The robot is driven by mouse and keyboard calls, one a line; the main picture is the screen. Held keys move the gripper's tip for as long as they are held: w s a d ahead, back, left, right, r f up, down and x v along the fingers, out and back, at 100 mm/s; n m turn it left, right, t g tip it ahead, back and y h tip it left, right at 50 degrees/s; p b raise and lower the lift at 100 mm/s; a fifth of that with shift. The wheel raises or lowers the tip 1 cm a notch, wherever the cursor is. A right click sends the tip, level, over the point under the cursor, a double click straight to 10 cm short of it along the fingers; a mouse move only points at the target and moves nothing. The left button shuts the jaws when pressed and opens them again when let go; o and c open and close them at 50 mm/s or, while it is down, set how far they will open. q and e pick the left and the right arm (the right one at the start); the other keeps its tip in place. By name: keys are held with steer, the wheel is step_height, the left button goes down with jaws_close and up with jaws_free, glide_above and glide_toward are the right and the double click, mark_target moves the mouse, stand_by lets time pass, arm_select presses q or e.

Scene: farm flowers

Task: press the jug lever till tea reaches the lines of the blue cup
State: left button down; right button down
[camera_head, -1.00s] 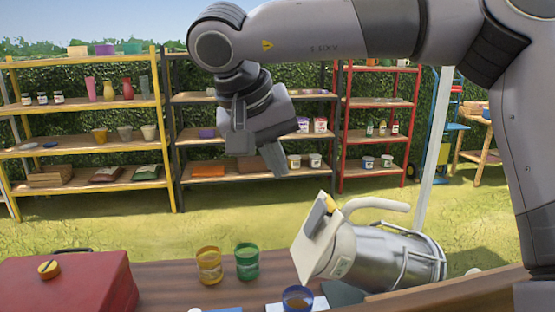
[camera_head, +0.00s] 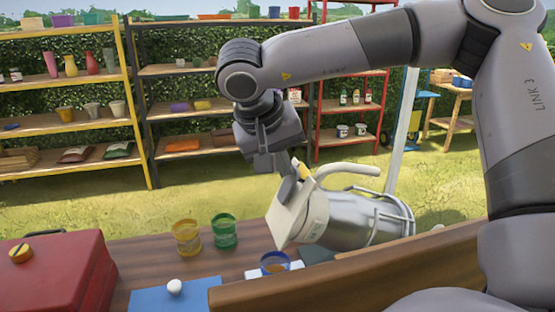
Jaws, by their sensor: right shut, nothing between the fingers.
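The silver jug (camera_head: 352,222) with a cream lid and handle lies tilted on its side, spout end to the left, over the table. Its yellow lever (camera_head: 304,171) is at the top of the lid, partly hidden by my gripper. The blue cup (camera_head: 275,264) stands just below the lid on a white sheet; brownish contents show inside, but the level against its lines is too small to tell. My right gripper (camera_head: 291,184) is shut and empty, pointing down at the lid by the lever; whether it touches the lever I cannot tell. My left gripper is not in view.
A yellow cup (camera_head: 187,237) and a green cup (camera_head: 224,231) stand left of the jug. A red case (camera_head: 55,275) is at the left. A white ball-like object (camera_head: 174,287) lies on a blue sheet (camera_head: 146,300). A wooden board (camera_head: 330,276) runs along the front right.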

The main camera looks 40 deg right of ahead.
steer(key=shift+s+d+t+y+b, duration=0.3)
steer(key=shift+d+t+y, duration=0.15)
steer(key=shift+y, duration=0.45)
steer(key=shift+s+d, duration=0.1)
steer(key=shift+d, duration=0.2)
steer(key=shift+s+d+f+m+y, duration=0.1)
steer(key=shift+d+m+y, duration=0.1)
steer(key=shift+m+y, duration=0.1)
steer(key=shift+w+a, duration=0.4)
steer(key=shift+a, duration=0.35)
